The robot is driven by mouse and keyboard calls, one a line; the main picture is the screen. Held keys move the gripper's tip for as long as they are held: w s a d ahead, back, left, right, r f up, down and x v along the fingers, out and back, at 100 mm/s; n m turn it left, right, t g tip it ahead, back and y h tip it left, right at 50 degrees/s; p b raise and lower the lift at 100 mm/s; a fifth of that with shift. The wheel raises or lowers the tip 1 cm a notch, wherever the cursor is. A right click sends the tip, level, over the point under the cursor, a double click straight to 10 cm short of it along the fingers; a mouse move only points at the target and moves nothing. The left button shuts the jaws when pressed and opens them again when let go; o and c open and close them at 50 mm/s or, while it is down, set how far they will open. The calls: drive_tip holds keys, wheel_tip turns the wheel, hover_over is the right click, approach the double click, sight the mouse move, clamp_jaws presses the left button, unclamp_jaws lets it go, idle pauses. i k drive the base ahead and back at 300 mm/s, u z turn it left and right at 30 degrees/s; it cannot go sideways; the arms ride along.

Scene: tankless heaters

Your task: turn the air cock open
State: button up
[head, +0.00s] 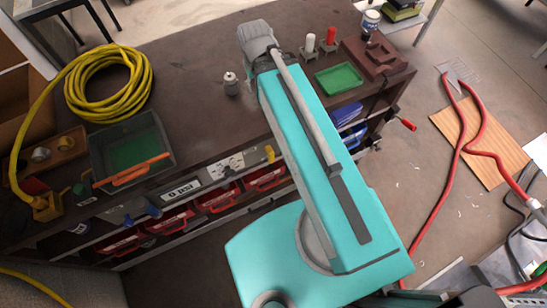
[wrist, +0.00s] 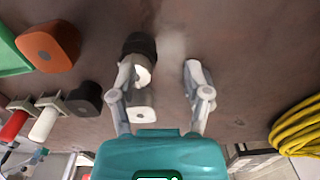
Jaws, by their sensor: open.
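On the bench front in the head view, small valve handles show: blue ones (head: 127,220) and a yellow one (head: 270,153). A white "0 psi" sign (head: 181,188) sits between them. Which handle is the air cock, I cannot tell. A yellow hose (head: 110,85) runs to a yellow fitting (head: 46,207) at the left bench edge. In the wrist view my gripper (wrist: 164,82) is open over the brown bench top, its two fingers apart. A dark, white-ended object (wrist: 138,46) shows by the left finger, partly hidden. No cock shows clearly there. The fingers are hidden in the head view.
A grey bin (head: 132,150) stands at the bench's left. A small silver bottle (head: 231,84) stands mid-bench. A green tray (head: 338,79) and red and white cylinders (head: 331,36) stand right. Red drawers (head: 218,200) line the front. Bench top between hose and bottle is clear.

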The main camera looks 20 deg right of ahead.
sight(271, 157)
drive_tip(key=u, duration=0.4)
drive_tip(key=k, duration=1)
drive_tip(key=z, duration=0.2)
